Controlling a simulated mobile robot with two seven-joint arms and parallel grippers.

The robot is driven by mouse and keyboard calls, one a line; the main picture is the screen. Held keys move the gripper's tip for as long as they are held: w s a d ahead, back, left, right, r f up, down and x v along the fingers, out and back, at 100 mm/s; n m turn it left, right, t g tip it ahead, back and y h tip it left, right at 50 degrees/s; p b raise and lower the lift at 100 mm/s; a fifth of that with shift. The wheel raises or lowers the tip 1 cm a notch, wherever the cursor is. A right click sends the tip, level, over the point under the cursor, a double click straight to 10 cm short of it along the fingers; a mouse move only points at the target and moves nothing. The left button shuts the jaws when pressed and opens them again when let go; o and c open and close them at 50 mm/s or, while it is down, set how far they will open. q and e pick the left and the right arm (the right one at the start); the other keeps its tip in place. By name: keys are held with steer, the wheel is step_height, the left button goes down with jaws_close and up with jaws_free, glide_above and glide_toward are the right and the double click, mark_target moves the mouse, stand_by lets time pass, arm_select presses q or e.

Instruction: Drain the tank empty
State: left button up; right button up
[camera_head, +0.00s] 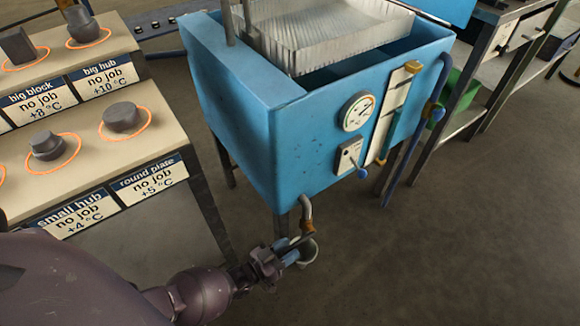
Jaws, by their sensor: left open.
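The blue tank (305,150) stands on legs in the middle, with a pale ribbed basket (325,38) in its open top. A drain pipe (306,207) bends down under its front edge to a brass-coloured fitting (307,226). A grey cup-like opening (308,252) sits below the fitting. My left gripper (284,254) is at this drain, its fingers open around or beside a blue handle-like part; I cannot tell whether they touch it. The gripper partly hides the valve. My right gripper is out of view.
On the tank's front are a round dial (357,112), a switch plate with a blue-tipped lever (350,156) and a pale vertical gauge strip (393,112). A blue pipe (416,148) runs down the right side. A labelled parts bench (90,135) stands left. Floor at right front is clear.

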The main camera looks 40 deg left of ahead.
arm_select(q)
steer(key=shift+w+d, duration=0.15)
steer(key=shift+w, duration=0.25)
jaws_close()
